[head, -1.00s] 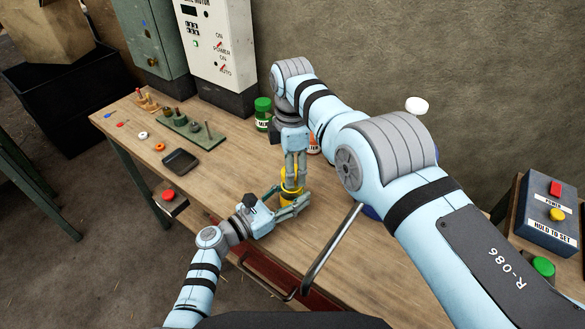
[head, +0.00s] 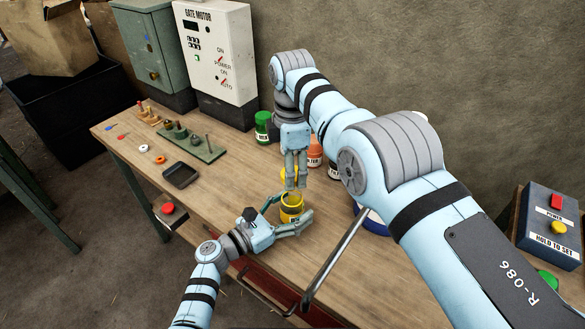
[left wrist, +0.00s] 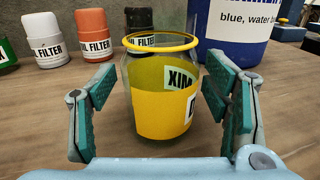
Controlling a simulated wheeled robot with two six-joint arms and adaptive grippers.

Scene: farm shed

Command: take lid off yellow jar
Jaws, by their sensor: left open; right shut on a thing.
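The yellow jar (head: 290,216) stands upright on the bench. In the left wrist view the jar (left wrist: 162,108) is clear glass with a yellow lower body, a white label and an open top with a yellow rim. My left gripper (head: 290,221) is open, with one finger on each side of the jar; in the left wrist view its fingers (left wrist: 161,105) stand apart from the glass. My right gripper (head: 296,187) is just above the jar, pointing down and shut on the yellow lid (head: 285,173), which its fingers mostly hide.
A green jar (head: 263,127) and an orange jar (head: 314,151) stand behind. A blue container (left wrist: 238,33) stands behind the jar to the right. A black tray (head: 181,174) and a green peg board (head: 205,146) lie left. My right arm covers much of the right bench.

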